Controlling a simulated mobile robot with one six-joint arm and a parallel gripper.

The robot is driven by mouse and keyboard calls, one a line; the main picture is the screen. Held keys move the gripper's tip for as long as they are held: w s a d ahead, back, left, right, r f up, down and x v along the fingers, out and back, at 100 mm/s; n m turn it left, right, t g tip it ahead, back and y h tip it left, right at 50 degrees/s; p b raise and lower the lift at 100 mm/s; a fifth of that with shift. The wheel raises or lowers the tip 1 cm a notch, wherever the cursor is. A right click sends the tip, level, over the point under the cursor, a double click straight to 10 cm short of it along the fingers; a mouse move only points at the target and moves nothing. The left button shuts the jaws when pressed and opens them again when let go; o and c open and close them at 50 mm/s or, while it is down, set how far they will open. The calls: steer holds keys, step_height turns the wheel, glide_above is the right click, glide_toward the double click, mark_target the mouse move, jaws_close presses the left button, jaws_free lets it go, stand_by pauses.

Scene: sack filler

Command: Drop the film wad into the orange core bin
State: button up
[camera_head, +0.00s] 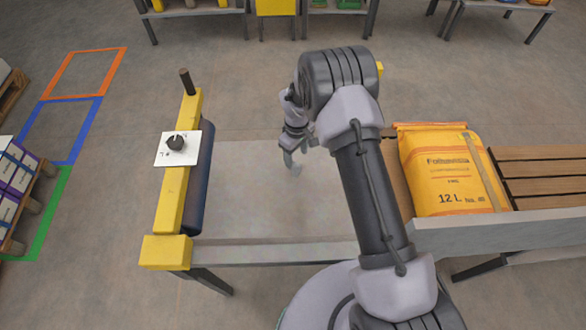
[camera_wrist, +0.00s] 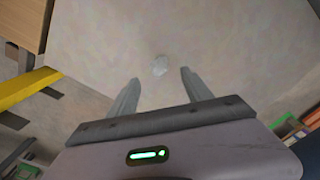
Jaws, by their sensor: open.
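The film wad (camera_wrist: 160,65) is a small, pale, crumpled lump on the light grey surface in the wrist view. My gripper (camera_wrist: 159,76) is open, with one finger on each side below the wad in the picture. The wad shows in the gap just past the fingertips, and neither finger visibly touches it. In the head view my gripper (camera_head: 293,163) hangs over the grey table (camera_head: 250,190), left of my arm. I cannot pick out the wad there. I cannot make out an orange core bin in either view.
A yellow frame (camera_head: 178,165) with a dark roller (camera_head: 200,185) and a white knob panel stands at the table's left. A yellow sack (camera_head: 450,170) lies on the right beside wooden slats (camera_head: 540,175). Floor outlines in orange, blue and green lie far left.

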mark_target(296, 170)
steer(key=f+b, duration=0.2)
steer(key=f, duration=0.3)
steer(key=f+b, duration=0.2)
steer(key=f, duration=0.3)
steer(key=shift+w+f, duration=0.2)
steer(key=shift+f, duration=0.2)
steer(key=shift+r, duration=0.15)
steer(key=shift+c, duration=0.9)
jaws_close()
